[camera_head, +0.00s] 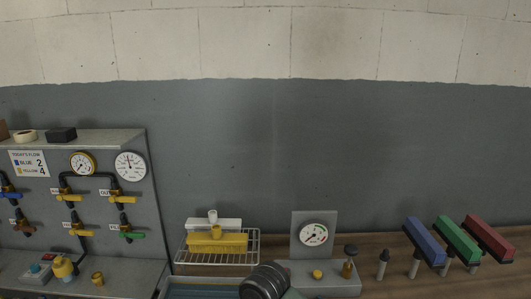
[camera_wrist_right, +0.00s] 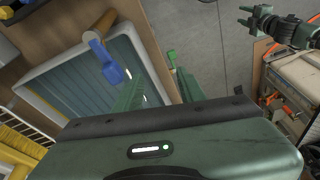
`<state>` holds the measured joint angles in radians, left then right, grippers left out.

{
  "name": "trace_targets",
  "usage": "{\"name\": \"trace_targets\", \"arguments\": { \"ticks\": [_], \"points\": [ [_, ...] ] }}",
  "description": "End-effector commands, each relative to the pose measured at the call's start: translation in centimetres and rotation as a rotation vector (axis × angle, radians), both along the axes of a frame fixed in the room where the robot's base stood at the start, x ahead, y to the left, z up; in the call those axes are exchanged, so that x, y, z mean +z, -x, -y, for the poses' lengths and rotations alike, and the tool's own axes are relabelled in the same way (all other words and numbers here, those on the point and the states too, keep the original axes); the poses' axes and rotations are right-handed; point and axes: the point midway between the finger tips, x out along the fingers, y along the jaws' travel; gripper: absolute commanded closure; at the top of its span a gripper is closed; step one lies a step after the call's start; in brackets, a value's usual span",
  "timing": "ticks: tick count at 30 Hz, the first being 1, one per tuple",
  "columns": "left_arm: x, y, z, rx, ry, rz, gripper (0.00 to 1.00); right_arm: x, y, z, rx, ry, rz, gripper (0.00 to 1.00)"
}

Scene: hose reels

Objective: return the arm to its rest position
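My right gripper (camera_wrist_right: 158,88) shows in the right wrist view as two green fingers spread apart, with nothing between them. It is above the bench beside a shallow blue-grey tray (camera_wrist_right: 70,80). In the head view only a dark rounded part of my arm shows at the bottom edge, and the right fingers are out of sight. My left gripper (camera_wrist_right: 246,16) shows at the upper right of the right wrist view. Its two small fingers are apart and hold nothing visible.
The tray also shows in the head view (camera_head: 200,291). A valve panel (camera_head: 145,215) stands left. A wire rack (camera_head: 183,258) holds yellow and white items. A gauge stand (camera_head: 300,222) and blue (camera_head: 424,241), green (camera_head: 456,239) and red (camera_head: 488,237) blocks stand right. A tool with a blue end (camera_wrist_right: 108,65) overlaps the tray.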

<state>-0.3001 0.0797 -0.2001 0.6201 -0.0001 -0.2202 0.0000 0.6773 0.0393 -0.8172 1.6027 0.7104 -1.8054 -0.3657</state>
Motion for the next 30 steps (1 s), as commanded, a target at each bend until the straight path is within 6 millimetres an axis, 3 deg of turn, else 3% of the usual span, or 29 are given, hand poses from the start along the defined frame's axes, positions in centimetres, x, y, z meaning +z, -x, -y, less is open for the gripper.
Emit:
{"name": "trace_targets", "arguments": {
  "ticks": [1,5,12,18,30],
  "points": [
    [0.0,0.0,0.0,0.0,0.0,0.0,0.6,-1.3,1.6,0.3,-0.062,-0.048,-0.017,0.6],
    [0.0,0.0,0.0,0.0,0.0,0.0,0.6,-3.7,4.3,2.4,-0.273,-0.141,-0.029,0.6],
    [0.0,0.0,0.0,0.0,0.0,0.0,0.6,-7.1,9.6,11.0,-0.709,-0.171,-0.018,0.6],
    [0.0,0.0,0.0,0.0,0.0,0.0,0.6,-8.0,13.2,17.1,-0.93,-0.118,0.017,0.6],
    [0.0,0.0,0.0,0.0,0.0,0.0,0.6,-7.3,19.2,26.2,-1.188,0.017,0.103,0.6]
  ]
}}
